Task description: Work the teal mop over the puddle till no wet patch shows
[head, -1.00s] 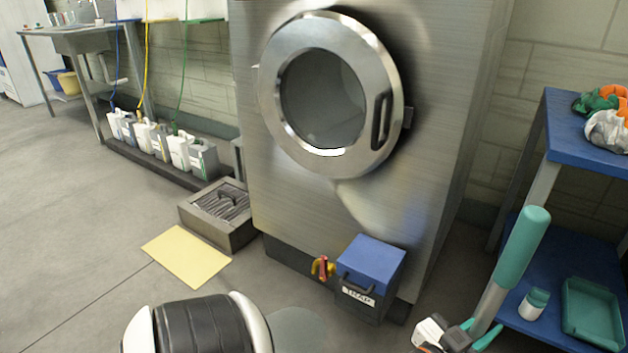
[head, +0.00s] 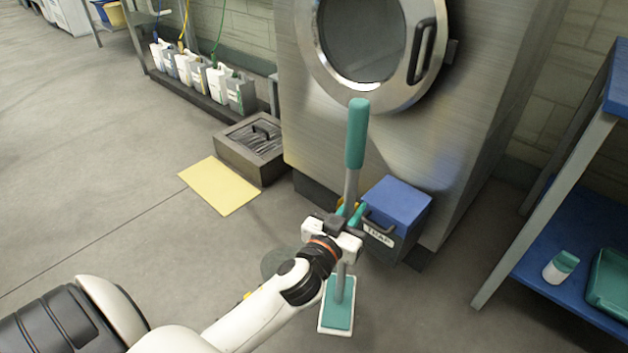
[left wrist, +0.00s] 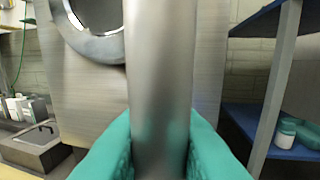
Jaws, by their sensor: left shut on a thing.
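The teal mop (head: 357,135) stands nearly upright in the head view, with a teal grip, a grey pole and a flat teal and white head (head: 338,312). I cannot tell whether the head touches the floor. My left gripper (head: 347,218) is shut on the pole below the grip. In the left wrist view its teal fingers close around the grey pole (left wrist: 160,90). The puddle is a darker round patch (head: 278,263) on the floor, left of the mop head and partly hidden by my left arm. My right gripper is not in view.
A blue-lidded trap box (head: 395,205) stands just beyond the mop, before the steel washer (head: 350,130). A yellow sheet (head: 220,185) and a floor drain box (head: 252,150) lie at the back left. A blue shelf (head: 540,255) stands right. Floor at left is clear.

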